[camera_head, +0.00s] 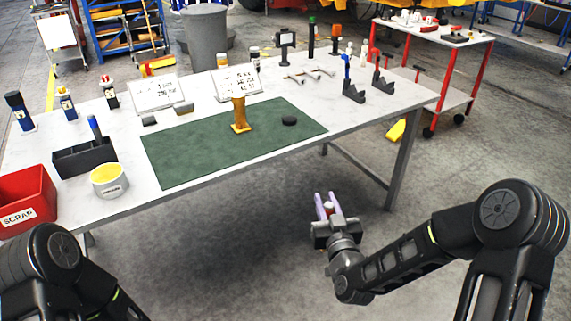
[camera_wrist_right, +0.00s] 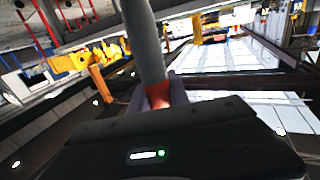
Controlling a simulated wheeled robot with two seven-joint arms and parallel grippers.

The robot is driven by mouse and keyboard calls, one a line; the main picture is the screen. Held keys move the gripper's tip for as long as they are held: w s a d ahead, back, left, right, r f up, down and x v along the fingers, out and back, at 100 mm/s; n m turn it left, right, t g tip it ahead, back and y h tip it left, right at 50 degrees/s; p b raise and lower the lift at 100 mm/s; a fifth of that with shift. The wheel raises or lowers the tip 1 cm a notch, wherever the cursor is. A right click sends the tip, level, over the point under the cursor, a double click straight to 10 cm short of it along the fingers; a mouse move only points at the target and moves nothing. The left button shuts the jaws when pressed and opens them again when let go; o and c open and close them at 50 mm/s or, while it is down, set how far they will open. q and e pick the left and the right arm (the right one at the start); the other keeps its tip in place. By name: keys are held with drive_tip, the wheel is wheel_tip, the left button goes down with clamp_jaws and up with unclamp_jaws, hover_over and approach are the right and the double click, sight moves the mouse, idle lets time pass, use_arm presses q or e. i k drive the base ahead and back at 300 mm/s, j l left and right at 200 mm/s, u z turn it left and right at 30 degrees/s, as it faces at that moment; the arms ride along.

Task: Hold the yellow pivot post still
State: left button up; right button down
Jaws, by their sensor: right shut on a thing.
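The yellow pivot post (camera_head: 240,116) stands upright on the green mat (camera_head: 185,163) on the white table, on a small flat yellow foot. My right gripper (camera_head: 325,203) is in front of the table's near edge, well apart from the post. Its jaws are shut on a grey rod (camera_wrist_right: 146,42), which shows large in the right wrist view with a reddish glow where the fingers meet it. In the head view, the held thing is small and partly hidden between the pale purple fingers. My left gripper is out of view; only my left arm shows at the lower left.
A black puck (camera_head: 289,121) lies on the mat right of the post. Two white sign boards (camera_head: 157,92) stand behind the mat. A red scrap bin (camera_head: 24,200), a black caddy (camera_head: 84,158) and a white bowl (camera_head: 110,184) are at the left.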

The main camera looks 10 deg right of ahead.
sight(241, 126)
drive_tip(key=i+l, duration=0.15)
drive_tip(key=i, duration=0.15)
drive_tip(key=i+l, duration=0.15)
drive_tip(key=i, duration=0.15)
drive_tip(key=u, duration=1.45)
